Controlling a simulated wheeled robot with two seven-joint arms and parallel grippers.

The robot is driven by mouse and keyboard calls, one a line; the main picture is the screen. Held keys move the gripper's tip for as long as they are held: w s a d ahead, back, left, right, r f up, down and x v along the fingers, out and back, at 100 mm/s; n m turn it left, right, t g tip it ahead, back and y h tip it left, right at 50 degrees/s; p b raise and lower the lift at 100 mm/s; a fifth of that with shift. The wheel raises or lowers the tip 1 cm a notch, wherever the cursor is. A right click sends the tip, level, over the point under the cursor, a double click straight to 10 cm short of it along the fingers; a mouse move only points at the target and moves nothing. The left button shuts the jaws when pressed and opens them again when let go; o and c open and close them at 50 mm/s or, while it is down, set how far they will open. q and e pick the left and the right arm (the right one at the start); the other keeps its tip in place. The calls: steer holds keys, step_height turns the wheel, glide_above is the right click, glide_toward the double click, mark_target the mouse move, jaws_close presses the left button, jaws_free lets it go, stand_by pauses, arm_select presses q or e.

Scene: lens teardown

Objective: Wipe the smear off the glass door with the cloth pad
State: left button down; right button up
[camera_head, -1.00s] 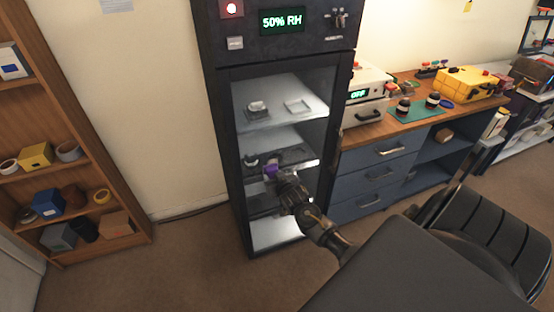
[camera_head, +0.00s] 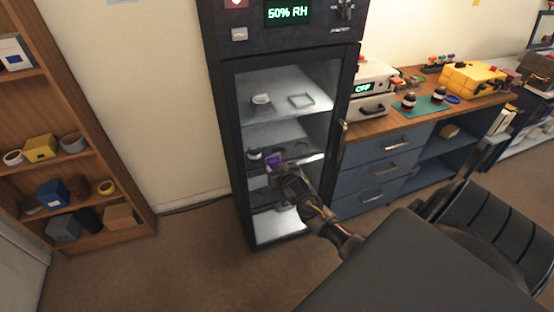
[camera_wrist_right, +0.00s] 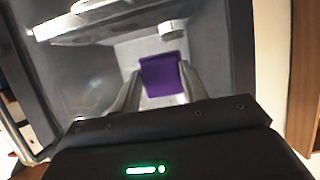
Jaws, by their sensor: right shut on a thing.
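The dark cabinet has a tall glass door (camera_head: 318,92) with a bar handle on its right edge; the door looks closed. My right gripper (camera_head: 279,167) is in front of the door at about middle-shelf height. It is shut on the purple cloth pad (camera_head: 273,160). The pad also shows between the fingers in the right wrist view (camera_wrist_right: 160,75). I cannot tell whether the pad touches the glass. A faint pale haze shows left of the fingers in the wrist view; I cannot tell if it is the smear or a reflection. My left gripper is out of view.
Behind the glass are lit shelves with small items, including a white square frame (camera_head: 301,101). A blue drawer bench (camera_head: 385,170) stands close on the right, with a yellow case (camera_head: 472,80) on top. A wooden shelf (camera_head: 75,130) stands at the left. The floor between is clear.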

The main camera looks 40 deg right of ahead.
steer(key=shift+w+d+b, duration=0.25)
steer(key=shift+w+b, duration=0.05)
steer(key=shift+w, duration=0.45)
steer(key=d, duration=0.2)
steer(key=s+d+p, duration=0.1)
steer(key=d, duration=0.1)
steer(key=shift+s, duration=0.15)
stand_by(0.4)
steer(key=shift+a, duration=0.25)
steer(key=shift+w+a+p, duration=0.25)
steer(key=shift+w+a, duration=0.1)
steer(key=shift+a, duration=0.55)
steer(key=shift+w+a+p, duration=0.2)
steer(key=shift+w+a, duration=0.15)
steer(key=shift+a, duration=0.55)
